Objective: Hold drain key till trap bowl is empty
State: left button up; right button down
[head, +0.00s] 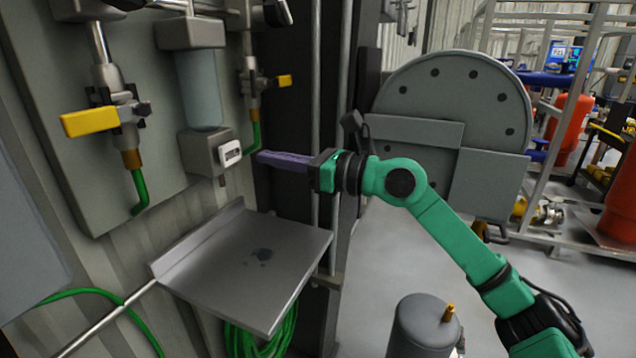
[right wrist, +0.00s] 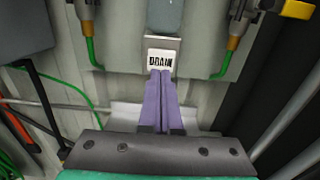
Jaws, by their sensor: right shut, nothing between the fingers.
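The trap bowl (head: 200,88) is a blue-grey translucent cylinder upright on the wall panel; I cannot tell the liquid level in it. Its lower end also shows in the right wrist view (right wrist: 165,14). Below it, on a grey block, is the white drain key (head: 230,153), marked DRAIN in the right wrist view (right wrist: 161,57). My right gripper (head: 262,156) has long purple fingers, shut and empty. The fingertips (right wrist: 160,74) point at the key and look slightly short of it; contact is not clear. My left gripper is not in view.
A grey metal shelf (head: 210,283) with a dark wet patch juts out under the key. Yellow-handled valves (head: 90,121) (head: 285,81) with green hoses flank the bowl. A dark post stands behind my right gripper. A grey cylinder (head: 425,325) stands on the floor.

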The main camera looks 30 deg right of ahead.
pick_arm(q)
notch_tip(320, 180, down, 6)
jog(key=b, duration=0.4)
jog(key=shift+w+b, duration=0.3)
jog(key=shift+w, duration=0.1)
pick_arm(e)
jog(key=v, duration=0.6)
jog(key=shift+d+f, duration=0.25)
jog(key=shift+d, duration=0.15)
jog(key=shift+s, duration=0.2)
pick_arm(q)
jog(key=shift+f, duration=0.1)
